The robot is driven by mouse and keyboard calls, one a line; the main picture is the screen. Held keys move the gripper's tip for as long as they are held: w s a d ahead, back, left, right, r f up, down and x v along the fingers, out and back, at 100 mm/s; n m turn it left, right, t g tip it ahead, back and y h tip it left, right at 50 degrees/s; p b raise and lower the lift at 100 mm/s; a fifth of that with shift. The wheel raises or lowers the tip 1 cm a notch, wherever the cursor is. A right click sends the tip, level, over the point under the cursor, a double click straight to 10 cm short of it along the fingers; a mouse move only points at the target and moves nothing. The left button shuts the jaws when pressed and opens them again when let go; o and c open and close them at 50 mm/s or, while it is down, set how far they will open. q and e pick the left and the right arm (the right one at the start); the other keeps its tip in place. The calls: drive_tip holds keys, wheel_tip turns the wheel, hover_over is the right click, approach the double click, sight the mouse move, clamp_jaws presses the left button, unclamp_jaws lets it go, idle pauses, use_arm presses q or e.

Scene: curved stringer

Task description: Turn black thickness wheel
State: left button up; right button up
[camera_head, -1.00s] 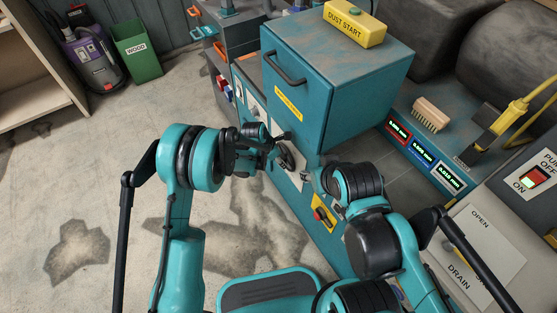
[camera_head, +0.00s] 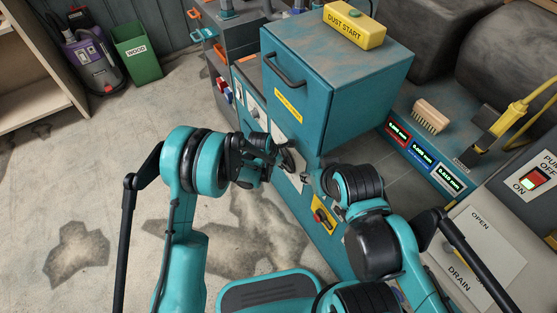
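The black thickness wheel (camera_head: 289,160) is on the front face of the teal machine (camera_head: 336,108), below its box-shaped upper part, and is partly hidden by my grippers. My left gripper (camera_head: 277,162) is at the wheel's left side, with its fingers close to the rim. I cannot tell whether they touch it or how far they are open. My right gripper (camera_head: 306,177) is just right of and below the wheel. Its fingers are small and mostly hidden by its own wrist.
A yellow DUST START box (camera_head: 355,27) sits on top of the machine. Digital displays (camera_head: 422,152) and a brush (camera_head: 431,114) are at right. A green WOOD bin (camera_head: 137,52) stands far left on open floor.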

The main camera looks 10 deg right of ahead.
use_arm(q)
drive_tip(key=t, duration=0.1)
drive_tip(key=t+y, duration=0.1)
drive_tip(key=t, duration=0.1)
drive_tip(key=m+t, duration=0.1)
drive_tip(key=shift+s+d+f+t, duration=0.15)
drive_tip(key=shift+s+f+t, duration=0.05)
drive_tip(key=shift+s+t, duration=0.2)
idle(0.4)
drive_tip(key=o, duration=1.2)
drive_tip(key=shift+c, duration=0.2)
drive_tip(key=v, duration=1.2)
drive_tip(key=shift+d+f, duration=0.1)
drive_tip(key=shift+d, duration=0.05)
